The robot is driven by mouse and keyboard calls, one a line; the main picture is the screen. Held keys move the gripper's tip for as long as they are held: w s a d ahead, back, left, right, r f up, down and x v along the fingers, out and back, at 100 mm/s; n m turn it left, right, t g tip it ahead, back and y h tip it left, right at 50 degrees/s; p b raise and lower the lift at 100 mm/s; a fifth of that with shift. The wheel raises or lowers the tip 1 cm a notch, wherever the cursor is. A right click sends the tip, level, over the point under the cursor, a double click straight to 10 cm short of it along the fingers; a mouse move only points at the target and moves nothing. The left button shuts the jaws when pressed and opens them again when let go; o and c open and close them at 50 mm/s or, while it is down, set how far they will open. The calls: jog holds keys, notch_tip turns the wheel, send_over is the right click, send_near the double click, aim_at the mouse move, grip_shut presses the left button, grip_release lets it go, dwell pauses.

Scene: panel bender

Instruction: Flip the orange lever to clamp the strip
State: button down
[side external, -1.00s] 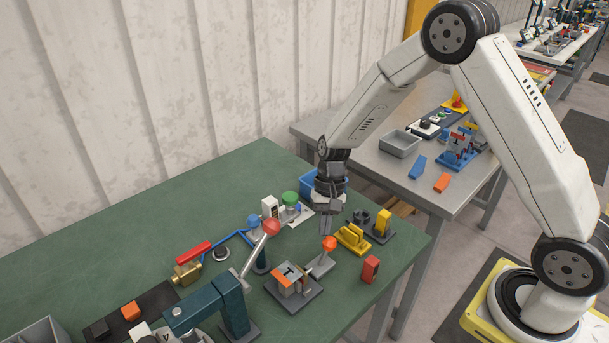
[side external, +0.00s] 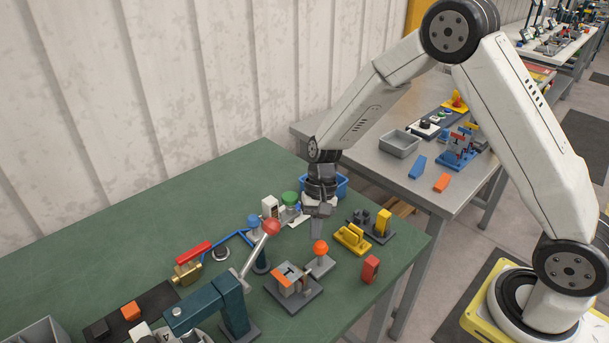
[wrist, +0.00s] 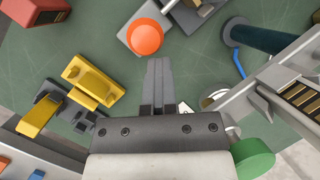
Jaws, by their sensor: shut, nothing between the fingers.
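The orange lever has a round orange knob (side external: 320,247) on a short arm rising from a grey base. It stands nearly upright in the side view. The clamp fixture (side external: 293,287) beside it on the left carries a grey and orange piece; I cannot clearly tell the strip from it. My gripper (side external: 316,236) points down, its fingers shut together and empty, just behind the knob. In the wrist view the fingertips (wrist: 158,62) lie right beside the orange knob (wrist: 145,37); I cannot tell whether they touch.
A yellow block fixture (side external: 352,238) and a red block (side external: 370,269) stand to the right. A green button (side external: 290,198) and a blue bin (side external: 335,182) are behind. A teal press with a red-knobbed handle (side external: 271,227) stands to the left. Green table shows between them.

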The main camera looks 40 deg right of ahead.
jog(key=shift+s+r, duration=0.1)
jog(key=shift+r, duration=0.65)
jog(key=shift+w+d, duration=0.1)
jog(key=shift+w, duration=0.15)
